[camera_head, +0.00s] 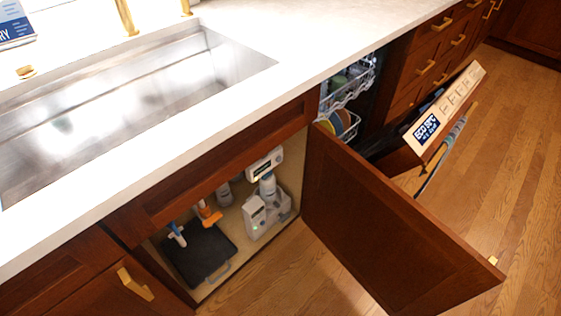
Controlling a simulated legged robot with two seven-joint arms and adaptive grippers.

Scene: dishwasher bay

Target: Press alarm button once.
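Neither of my grippers shows in the head view. Under the sink an open cabinet holds a white box with a small lit display (265,163), high at the back right. Below it stands a white and grey device (267,212) with a small green light, on the cabinet floor. I cannot tell which part, if any, is the alarm button; the details are too small.
The cabinet door (385,225) stands wide open, jutting to the right. Beyond it the dishwasher door (440,120) hangs partly open, and racks hold dishes. A dark tray (200,256) and bottles (208,212) share the cabinet. The counter (330,40) overhangs it; wooden floor (500,190) lies right.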

